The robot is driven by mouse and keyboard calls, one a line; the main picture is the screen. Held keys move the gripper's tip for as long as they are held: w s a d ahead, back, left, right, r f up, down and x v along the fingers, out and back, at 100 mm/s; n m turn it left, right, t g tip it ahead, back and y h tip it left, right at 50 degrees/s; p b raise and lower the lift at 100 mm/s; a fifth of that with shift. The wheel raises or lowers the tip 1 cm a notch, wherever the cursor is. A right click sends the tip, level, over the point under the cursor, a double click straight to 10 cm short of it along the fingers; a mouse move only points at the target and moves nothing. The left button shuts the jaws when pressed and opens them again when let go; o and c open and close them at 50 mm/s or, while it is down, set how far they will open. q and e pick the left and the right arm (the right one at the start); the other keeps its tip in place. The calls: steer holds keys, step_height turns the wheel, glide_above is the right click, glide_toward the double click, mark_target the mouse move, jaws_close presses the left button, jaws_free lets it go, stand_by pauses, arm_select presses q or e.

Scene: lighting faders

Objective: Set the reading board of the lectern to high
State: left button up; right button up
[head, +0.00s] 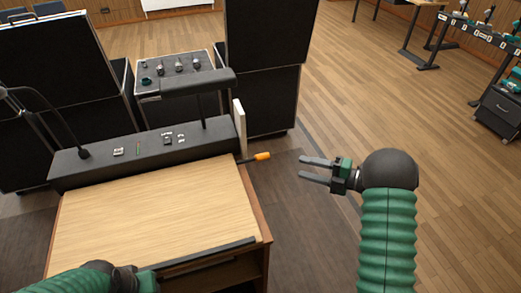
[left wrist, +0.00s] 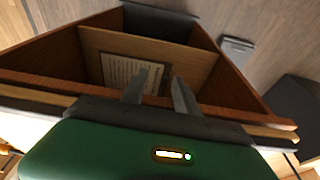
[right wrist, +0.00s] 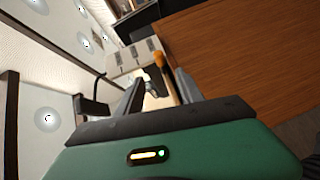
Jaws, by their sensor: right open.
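The lectern's reading board (head: 150,215) is a pale wood panel below a dark control strip, with a dark ledge along its near edge. A lever with an orange handle (head: 262,156) sticks out from the lectern's right side. My right gripper (head: 302,171) is open and empty, to the right of the handle and apart from it. In the right wrist view the orange handle (right wrist: 158,59) shows ahead, beyond the fingertips. My left arm is at the bottom left of the head view. My left gripper (left wrist: 158,90) is open with nothing between its fingers, facing the lectern's open shelves.
A dark lamp bar (head: 198,82) and a gooseneck microphone (head: 65,125) rise from the control strip (head: 140,150). Black cases (head: 262,100) stand behind. A paper sheet (left wrist: 130,75) lies inside the lectern. Floor right of the lectern is clear.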

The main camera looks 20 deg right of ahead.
mark_target(262, 158)
steer(key=x, duration=1.6)
steer(key=shift+d+b, duration=0.1)
steer(key=shift+b, duration=0.2)
steer(key=c, duration=0.9)
jaws_close()
steer(key=shift+s+f, duration=0.1)
steer(key=shift+f, duration=0.05)
